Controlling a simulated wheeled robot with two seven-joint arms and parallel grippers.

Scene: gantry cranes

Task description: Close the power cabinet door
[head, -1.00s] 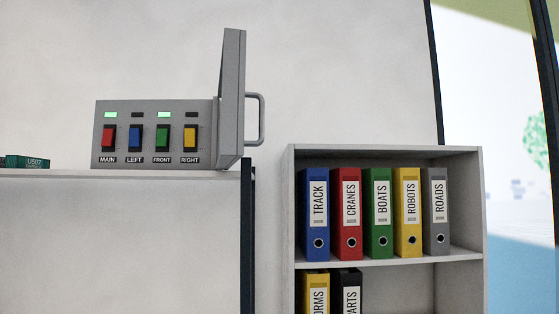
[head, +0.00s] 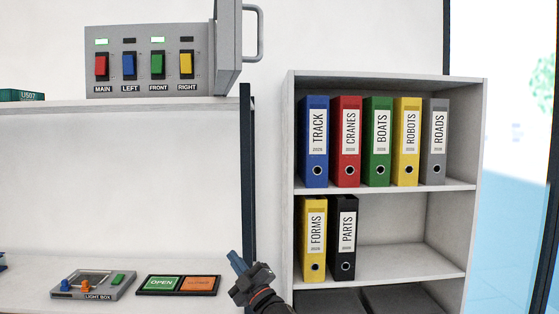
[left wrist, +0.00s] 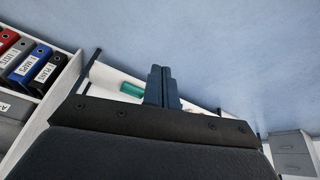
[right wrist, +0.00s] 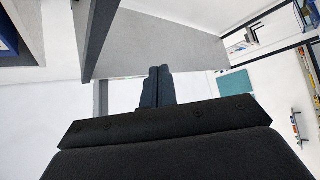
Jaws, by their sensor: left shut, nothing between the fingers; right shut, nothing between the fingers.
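The grey power cabinet (head: 148,88) stands on the upper shelf at the upper left of the head view, its top edge near the frame top. It has red, blue, green and yellow switches; the lamps over MAIN and FRONT are lit green. Its door (head: 228,45) stands open at the cabinet's right side, seen nearly edge-on, with a grey handle (head: 260,35) on the right. My right gripper (head: 237,262) is shut and empty, well below the door. It also shows in the right wrist view (right wrist: 158,85). My left gripper (left wrist: 159,85) is shut and empty, seen only in its wrist view.
A bookcase (head: 290,180) with several binders stands right of the dark shelf post (head: 248,180). A light box (head: 92,285) and an OPEN sign panel (head: 178,285) lie on the lower shelf. The wall beside the door handle is clear.

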